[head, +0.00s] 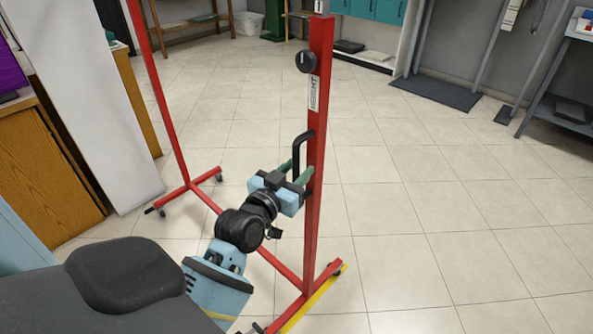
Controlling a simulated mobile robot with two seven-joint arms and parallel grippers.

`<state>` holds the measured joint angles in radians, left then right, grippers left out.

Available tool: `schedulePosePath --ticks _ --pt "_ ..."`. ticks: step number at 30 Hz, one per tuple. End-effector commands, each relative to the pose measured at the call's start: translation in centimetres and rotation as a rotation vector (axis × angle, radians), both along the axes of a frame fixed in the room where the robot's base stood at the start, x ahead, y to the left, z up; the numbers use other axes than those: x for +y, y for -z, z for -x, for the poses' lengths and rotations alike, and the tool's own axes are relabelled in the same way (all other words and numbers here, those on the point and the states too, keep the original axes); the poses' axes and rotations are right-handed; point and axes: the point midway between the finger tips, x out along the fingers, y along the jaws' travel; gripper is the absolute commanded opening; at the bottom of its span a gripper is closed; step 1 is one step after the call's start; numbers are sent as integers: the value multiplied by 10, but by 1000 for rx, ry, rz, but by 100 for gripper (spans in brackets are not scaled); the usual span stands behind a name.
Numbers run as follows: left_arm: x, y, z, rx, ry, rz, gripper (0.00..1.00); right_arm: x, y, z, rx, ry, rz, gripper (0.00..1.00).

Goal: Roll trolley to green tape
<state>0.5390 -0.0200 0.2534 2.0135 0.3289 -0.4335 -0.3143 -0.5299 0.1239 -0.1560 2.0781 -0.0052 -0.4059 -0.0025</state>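The trolley is a red wheeled rack (316,120) with tall posts, a low base rail and a black handle (297,150) on its near post. My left gripper (295,171) is at the handle's lower end, close to the post. Its two green fingers stand apart on either side of the handle, with what looks like a gap. A strip of yellow tape (318,291) lies on the floor under the near foot of the trolley. No green tape shows in this view. My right gripper is out of view.
The tiled floor right of the trolley is clear. A dark mat (437,92) lies towards the back right, near a grey shelf unit (563,108). A white panel (95,100) and wooden cabinets (45,185) stand close on the left.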

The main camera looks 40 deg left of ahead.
Motion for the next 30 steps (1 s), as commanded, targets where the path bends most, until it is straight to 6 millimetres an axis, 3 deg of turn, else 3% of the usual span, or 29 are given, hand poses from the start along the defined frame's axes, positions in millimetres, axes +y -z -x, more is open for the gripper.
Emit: schedulePosePath --ticks 8,16,30 --pt "0 0 -1 0 0 -1 35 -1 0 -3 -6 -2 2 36" --pt "0 0 -1 0 0 -1 1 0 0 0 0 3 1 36" --pt "1 0 -1 0 0 0 0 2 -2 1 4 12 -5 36"
